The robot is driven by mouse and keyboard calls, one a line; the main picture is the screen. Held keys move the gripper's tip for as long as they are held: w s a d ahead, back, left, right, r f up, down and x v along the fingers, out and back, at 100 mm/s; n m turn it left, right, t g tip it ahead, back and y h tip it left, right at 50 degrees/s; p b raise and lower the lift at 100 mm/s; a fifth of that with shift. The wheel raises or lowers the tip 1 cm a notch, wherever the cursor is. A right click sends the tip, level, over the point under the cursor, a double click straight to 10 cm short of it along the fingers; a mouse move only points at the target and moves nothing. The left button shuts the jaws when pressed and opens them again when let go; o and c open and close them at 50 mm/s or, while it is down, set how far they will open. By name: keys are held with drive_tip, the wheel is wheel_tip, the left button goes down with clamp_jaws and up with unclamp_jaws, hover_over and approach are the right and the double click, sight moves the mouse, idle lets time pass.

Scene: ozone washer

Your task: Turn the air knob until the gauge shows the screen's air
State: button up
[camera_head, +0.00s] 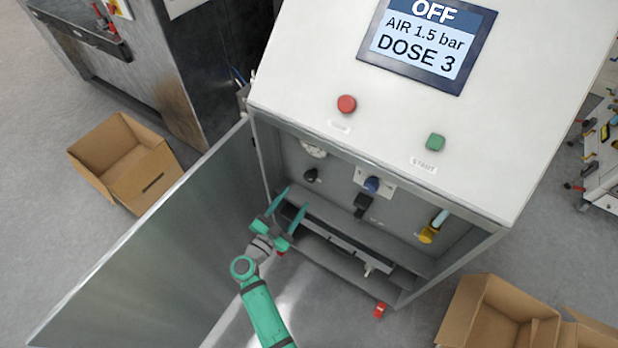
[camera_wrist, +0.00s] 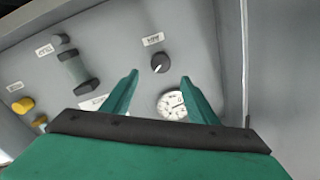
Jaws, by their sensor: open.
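The screen (camera_head: 424,40) on the cabinet top reads OFF, AIR 1.5 bar, DOSE 3. The small black knob (camera_head: 310,174) is on the back panel inside the open cabinet, near the round white gauge (camera_head: 314,149). My gripper (camera_head: 295,198) is open and empty at the cabinet opening, just short of the knob. In the wrist view the knob (camera_wrist: 160,63) appears between and slightly beyond my fingertips (camera_wrist: 159,76), apart from them as far as I can tell. The gauge (camera_wrist: 172,104) is partly covered by one finger; its needle reading is too small to tell.
The open metal door (camera_head: 150,250) stands left of my arm. Red (camera_head: 347,104) and green (camera_head: 435,142) buttons are on top. Cardboard boxes (camera_head: 125,160) stand on the floor.

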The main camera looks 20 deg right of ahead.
sight(308, 179)
drive_tip(key=x, duration=1.1)
drive_tip(key=shift+w+f, duration=0.15)
drive_tip(key=shift+f, duration=0.1)
drive_tip(key=shift+c, duration=0.5)
drive_tip(key=c, duration=0.9)
